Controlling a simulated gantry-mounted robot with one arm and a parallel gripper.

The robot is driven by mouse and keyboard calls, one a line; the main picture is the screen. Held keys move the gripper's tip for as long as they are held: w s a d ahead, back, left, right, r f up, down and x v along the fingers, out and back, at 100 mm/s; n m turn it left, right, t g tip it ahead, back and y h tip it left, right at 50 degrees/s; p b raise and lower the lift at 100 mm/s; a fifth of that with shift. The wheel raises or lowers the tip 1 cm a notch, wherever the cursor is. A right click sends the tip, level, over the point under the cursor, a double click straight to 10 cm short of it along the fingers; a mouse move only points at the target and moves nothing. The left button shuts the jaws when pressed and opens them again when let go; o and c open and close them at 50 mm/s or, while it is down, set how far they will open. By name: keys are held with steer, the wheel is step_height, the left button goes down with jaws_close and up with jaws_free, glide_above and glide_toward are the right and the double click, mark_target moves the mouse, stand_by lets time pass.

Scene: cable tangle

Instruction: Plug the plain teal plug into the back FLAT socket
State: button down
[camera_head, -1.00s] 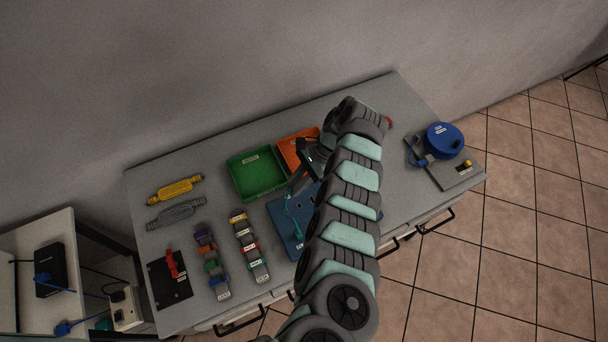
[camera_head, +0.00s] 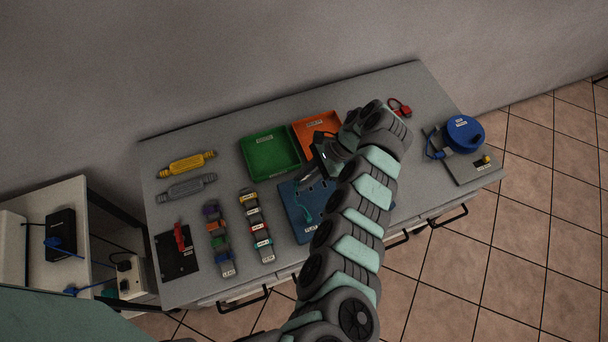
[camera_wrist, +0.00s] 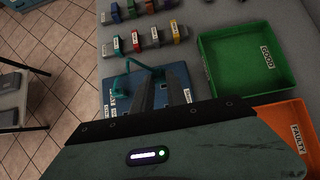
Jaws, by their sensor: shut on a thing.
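The teal cable (camera_wrist: 127,75) arches over the blue socket board (camera_wrist: 111,93) in the wrist view and runs toward my fingertips. It also shows on the board in the head view (camera_head: 306,212). My gripper (camera_wrist: 160,80) is shut over the board, with its fingers around the teal cable's end. The teal plug itself is mostly hidden between the fingers, and I cannot tell whether it touches a socket. The board (camera_head: 290,206) has dark sockets and small white labels, too small to read surely. My arm covers its right part.
A green tray (camera_head: 270,155) and an orange tray (camera_head: 316,129) stand behind the board. Rows of coloured clips (camera_head: 255,228) lie to its left. A blue reel (camera_head: 465,132) sits at the right. Bare tabletop (camera_head: 225,135) lies behind the yellow inline piece (camera_head: 187,164).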

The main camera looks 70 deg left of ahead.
steer(key=shift+f+b, duration=0.7)
steer(key=shift+f, duration=0.35)
steer(key=shift+f+b, duration=0.4)
steer(key=shift+f, duration=0.7)
stand_by(0.6)
steer(key=c, duration=1.3)
jaws_free()
steer(key=shift+o, duration=0.2)
steer(key=shift+w, duration=0.1)
steer(key=b+v, duration=0.1)
steer(key=v, duration=0.9)
steer(key=shift+w+r, duration=0.15)
steer(key=shift+r, duration=0.15)
